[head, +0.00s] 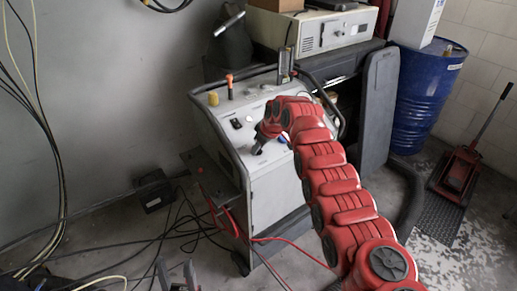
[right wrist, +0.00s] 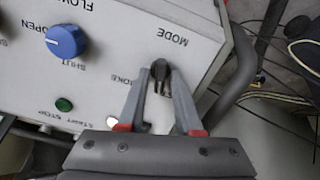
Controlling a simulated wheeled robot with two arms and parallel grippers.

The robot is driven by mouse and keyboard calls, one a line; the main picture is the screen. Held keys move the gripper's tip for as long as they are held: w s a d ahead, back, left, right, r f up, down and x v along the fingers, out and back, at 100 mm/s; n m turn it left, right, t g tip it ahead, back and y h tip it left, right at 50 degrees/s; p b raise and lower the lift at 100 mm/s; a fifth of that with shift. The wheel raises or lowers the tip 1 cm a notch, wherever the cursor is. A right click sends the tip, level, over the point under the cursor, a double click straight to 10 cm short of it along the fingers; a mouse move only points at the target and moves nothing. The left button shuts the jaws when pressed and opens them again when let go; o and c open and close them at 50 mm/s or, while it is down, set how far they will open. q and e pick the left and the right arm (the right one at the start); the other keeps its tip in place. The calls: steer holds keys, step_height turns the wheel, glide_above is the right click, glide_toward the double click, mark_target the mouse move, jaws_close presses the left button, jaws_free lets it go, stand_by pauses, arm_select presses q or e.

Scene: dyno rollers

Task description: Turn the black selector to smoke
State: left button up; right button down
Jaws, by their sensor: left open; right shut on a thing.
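The black selector (right wrist: 159,70) is on the white panel under the upside-down word MODE in the right wrist view. My right gripper (right wrist: 161,80) is shut on it, one grey finger on each side. The end of a label reading "OKE" shows left of the left finger; the rest of the labelling around the selector is hidden. In the head view my red right arm reaches the machine's front panel, with the right gripper (head: 258,147) at the panel and the selector too small to make out. My left gripper (head: 176,274) is open and empty at the bottom edge.
The white machine (head: 275,200) stands on a cart with black handles. Its panel carries a blue knob (right wrist: 66,41) marked OPEN and SHUT, and a green button (right wrist: 64,104). Cables (head: 150,240) lie on the floor at left. A blue drum (head: 425,100) and red jack (head: 458,172) stand right.

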steer(key=m, duration=0.5)
steer(key=shift+d+m, duration=0.1)
steer(key=shift+m, duration=0.2)
steer(key=m, duration=0.5)
steer(key=shift+w, duration=0.1)
steer(key=shift+d+m, duration=0.1)
steer(key=shift+m, duration=0.2)
steer(key=c, duration=0.9)
jaws_free()
steer(key=shift+r, duration=0.1)
